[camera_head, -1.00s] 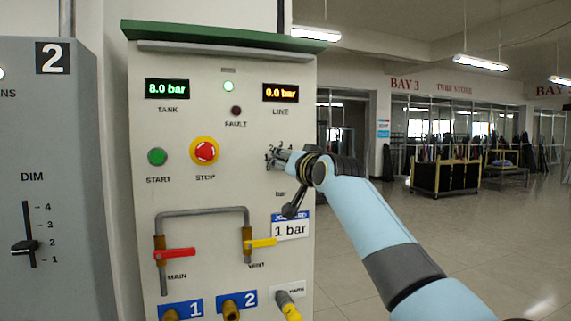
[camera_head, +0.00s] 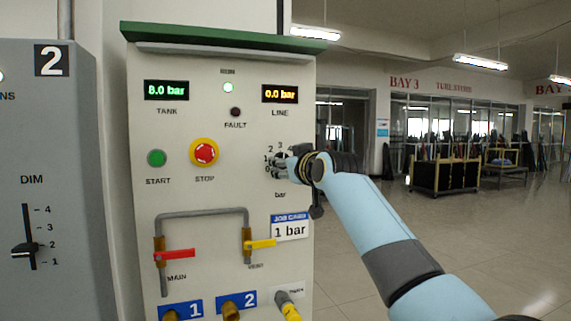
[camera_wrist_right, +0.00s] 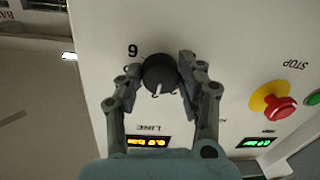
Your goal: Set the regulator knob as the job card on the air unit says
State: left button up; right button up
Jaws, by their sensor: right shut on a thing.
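The black regulator knob (camera_wrist_right: 159,72) sits on the air unit's front panel below the LINE display. Its white pointer mark faces the LINE display, roughly straight up on the panel. A scale numeral, 6, shows beside it in the upside-down wrist view; low numerals show left of it in the head view. My right gripper (camera_head: 279,164) is shut on the knob, a finger on either side, and hides most of it in the head view. The job card (camera_head: 290,227) reads 1 bar. The LINE display (camera_head: 281,93) reads 0.0 bar. My left gripper is not in view.
The TANK display (camera_head: 167,90) reads 8.0 bar. A red STOP button (camera_head: 204,152) and green START button (camera_head: 157,158) are left of the knob. The red MAIN lever (camera_head: 175,254) and yellow VENT lever (camera_head: 261,244) are below. Open floor lies to the right.

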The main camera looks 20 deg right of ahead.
jog(key=shift+d+r+n+h+p, duration=0.2)
jog(key=shift+n+p, duration=0.45)
jog(key=shift+n, duration=1.9)
jog(key=shift+a+f+n+h+p, duration=0.15)
jog(key=shift+n+h+p, duration=0.35)
jog(key=shift+n, duration=2.1)
jog(key=shift+d+r+n+h+p, duration=0.15)
jog(key=shift+n+p, duration=0.65)
jog(key=shift+n, duration=1.75)
jog(key=shift+a, duration=0.15)
jog(key=o, duration=1.1)
jog(key=shift+o, duration=0.2)
jog(key=s, duration=1.2)
jog(key=shift+r, duration=0.4)
